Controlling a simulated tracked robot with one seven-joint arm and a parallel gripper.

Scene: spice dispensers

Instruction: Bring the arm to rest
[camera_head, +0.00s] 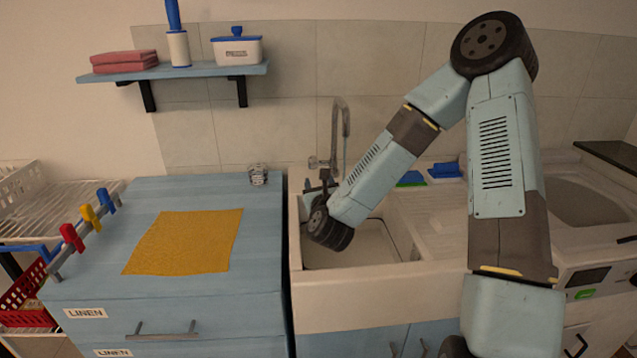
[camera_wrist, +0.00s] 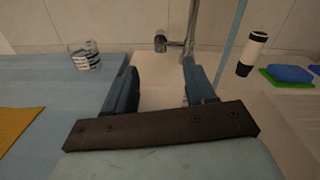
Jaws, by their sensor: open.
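My arm reaches up from the right and bends down leftward over the sink (camera_head: 382,300) in the head view. My gripper (camera_head: 322,184) shows only in part there, just past the dark wrist joint, near the tap. In the wrist view my gripper (camera_wrist: 163,84) has its two blue fingers spread apart. Nothing shows held between them; the pale sink area and the tap (camera_wrist: 168,43) lie beyond. The tap (camera_head: 340,130) stands at the back of the sink in the head view.
A patterned glass (camera_head: 258,174) stands at the back of the blue cabinet top, left of my gripper. A yellow cloth (camera_head: 188,241) lies flat there. A black-and-white bottle (camera_wrist: 251,54) and a blue item (camera_wrist: 290,73) on green stand right of the sink. A shelf (camera_head: 172,71) hangs above.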

